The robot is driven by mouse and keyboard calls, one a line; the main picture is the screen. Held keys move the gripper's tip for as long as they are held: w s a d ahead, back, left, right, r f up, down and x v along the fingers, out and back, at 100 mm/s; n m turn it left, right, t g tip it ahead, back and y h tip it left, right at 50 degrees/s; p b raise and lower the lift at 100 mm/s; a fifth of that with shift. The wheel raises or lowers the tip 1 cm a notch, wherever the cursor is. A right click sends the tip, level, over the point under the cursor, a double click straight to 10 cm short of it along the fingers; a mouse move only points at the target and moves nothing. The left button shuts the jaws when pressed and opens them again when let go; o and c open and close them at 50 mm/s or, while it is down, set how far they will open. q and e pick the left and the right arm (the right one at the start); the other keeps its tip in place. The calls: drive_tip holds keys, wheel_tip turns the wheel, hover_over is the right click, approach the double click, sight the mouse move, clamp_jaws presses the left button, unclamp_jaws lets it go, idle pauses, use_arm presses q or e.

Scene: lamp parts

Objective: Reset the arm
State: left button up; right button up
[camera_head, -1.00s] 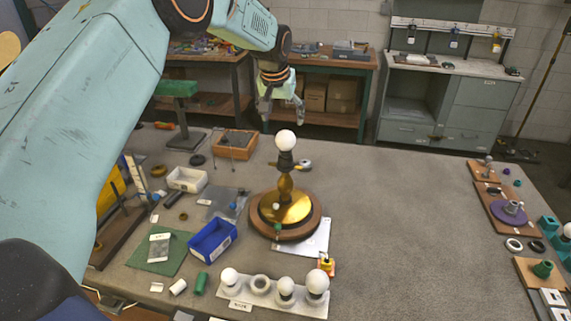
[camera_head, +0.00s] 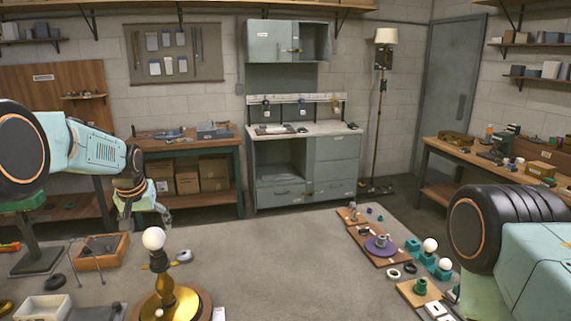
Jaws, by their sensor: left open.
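My left gripper (camera_head: 146,218) hangs open and empty at the left, pointing down over the far part of the table. It is above and slightly left of the lamp bulb in the picture, apart from it. The lamp stands upright with a white bulb (camera_head: 153,238) on a dark socket (camera_head: 159,261), above a brass body (camera_head: 172,302) and a round wooden base cut off by the lower edge. My right arm (camera_head: 510,225) shows at the right edge; its gripper is out of view.
A wooden tray (camera_head: 100,262) lies left of the lamp. Boards with parts, including a purple disc (camera_head: 380,246), and white bulbs in teal holders (camera_head: 430,246) lie at the right. The table's middle is clear. Grey cabinets (camera_head: 305,165) stand behind.

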sight(151, 231)
use_arm(q)
drive_tip(key=x, duration=0.6)
drive_tip(key=shift+f, duration=0.15)
drive_tip(key=shift+w, duration=0.15)
